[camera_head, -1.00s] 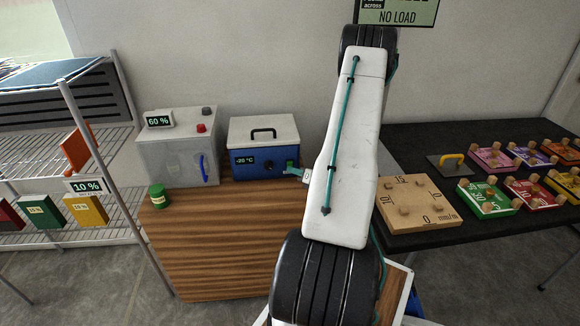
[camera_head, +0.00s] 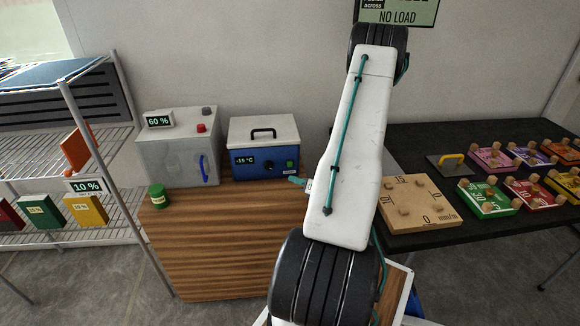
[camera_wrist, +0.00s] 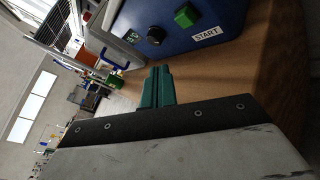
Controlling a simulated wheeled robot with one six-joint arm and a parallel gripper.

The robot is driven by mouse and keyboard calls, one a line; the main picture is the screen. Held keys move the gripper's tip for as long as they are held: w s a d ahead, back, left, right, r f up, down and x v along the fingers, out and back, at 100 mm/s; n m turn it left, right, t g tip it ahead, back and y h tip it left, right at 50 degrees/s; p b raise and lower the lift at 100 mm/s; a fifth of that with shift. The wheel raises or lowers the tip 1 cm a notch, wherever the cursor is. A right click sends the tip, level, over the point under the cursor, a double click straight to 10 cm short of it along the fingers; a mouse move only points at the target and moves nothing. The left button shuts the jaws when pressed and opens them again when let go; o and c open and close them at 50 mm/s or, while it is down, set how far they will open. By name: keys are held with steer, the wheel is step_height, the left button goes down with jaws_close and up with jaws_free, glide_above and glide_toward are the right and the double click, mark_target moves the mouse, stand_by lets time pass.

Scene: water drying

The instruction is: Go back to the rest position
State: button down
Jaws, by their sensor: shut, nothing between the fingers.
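My gripper (camera_wrist: 157,88) shows in the wrist view as two green fingers closed together with nothing between them. The blue box (camera_head: 262,162) has a white lid, a black handle, a display reading -15 °C and a green button. In the wrist view the green START button (camera_wrist: 187,15) is above and right of the fingers, apart from them.
A grey box (camera_head: 178,160) showing 60 % and a green jar (camera_head: 158,196) stand on the wooden table (camera_head: 225,245). A wire rack (camera_head: 112,140) is at left. At right, a black table (camera_head: 440,137) holds a wooden dial board (camera_head: 415,205) and several coloured blocks.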

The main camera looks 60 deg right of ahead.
stand_by(0.8)
steer(key=a+r+n+g+y, duration=0.6)
steer(key=a+r+n+y, duration=0.1)
steer(key=a+n, duration=0.45)
steer(key=a+r+n+g+y, duration=0.5)
steer(key=a+r+n+y, duration=0.15)
steer(key=a+n, duration=0.55)
steer(key=s+a+r+n+g+h, duration=0.2)
steer(key=s+a+r+n+h, duration=0.3)
steer(key=a+r+n, duration=0.4)
steer(key=s+a+r+n+g+h, duration=0.2)
steer(key=s+a+r+n+h, duration=0.3)
steer(key=a+r+n, duration=0.4)
steer(key=n+h, duration=0.1)
steer(key=n, duration=0.2)
steer(key=shift+a+r+h, duration=0.15)
steer(key=shift+r+h, duration=0.1)
steer(key=shift+h, duration=0.1)
